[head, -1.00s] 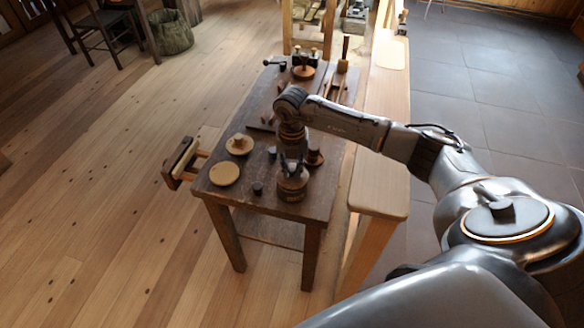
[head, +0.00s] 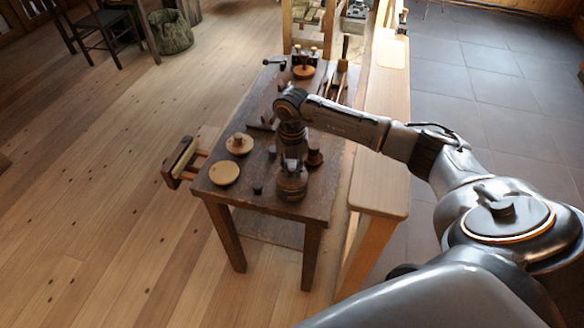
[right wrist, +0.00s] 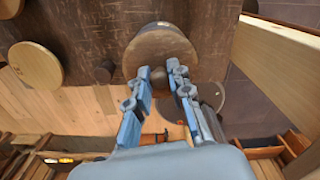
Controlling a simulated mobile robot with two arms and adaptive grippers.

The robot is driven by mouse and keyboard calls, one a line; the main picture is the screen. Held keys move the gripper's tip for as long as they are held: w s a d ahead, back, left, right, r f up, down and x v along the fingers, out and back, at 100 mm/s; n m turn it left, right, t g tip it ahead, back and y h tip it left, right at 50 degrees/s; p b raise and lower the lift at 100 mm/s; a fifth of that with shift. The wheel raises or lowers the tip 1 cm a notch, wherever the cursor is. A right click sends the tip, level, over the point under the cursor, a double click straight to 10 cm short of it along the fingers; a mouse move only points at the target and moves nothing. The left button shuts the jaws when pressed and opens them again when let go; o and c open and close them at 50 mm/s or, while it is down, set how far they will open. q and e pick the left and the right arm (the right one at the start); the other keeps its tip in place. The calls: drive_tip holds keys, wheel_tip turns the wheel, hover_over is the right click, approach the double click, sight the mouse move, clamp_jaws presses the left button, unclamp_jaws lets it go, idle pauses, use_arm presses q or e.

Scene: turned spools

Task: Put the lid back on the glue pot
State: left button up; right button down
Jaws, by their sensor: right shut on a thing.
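The glue pot (head: 291,193) is a dark brown round pot near the front right corner of the dark wooden table. My right gripper (head: 291,168) points down at it from above and is shut on the lid's knob. In the right wrist view the round brown lid (right wrist: 160,45) shows just beyond the fingertips of my right gripper (right wrist: 160,82), its knob between them. The lid is over the pot and hides its opening. I cannot tell whether lid and rim touch. My left gripper is out of view.
A pale disc (head: 224,174), a knobbed round piece (head: 239,144) and a small dark cylinder (head: 257,188) lie left of the pot. A dark turned piece (head: 315,157) stands close behind it on the right. A pale bench (head: 380,185) runs along the right.

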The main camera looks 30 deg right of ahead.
drive_tip(key=c, duration=0.7)
unclamp_jaws()
drive_tip(key=shift+o, duration=0.2)
drive_tip(key=shift+r+p, duration=1.8)
drive_tip(key=shift+r, duration=0.65)
drive_tip(key=shift+r+p, duration=0.75)
drive_tip(key=shift+r, duration=0.35)
drive_tip(key=shift+c, duration=0.4)
clamp_jaws()
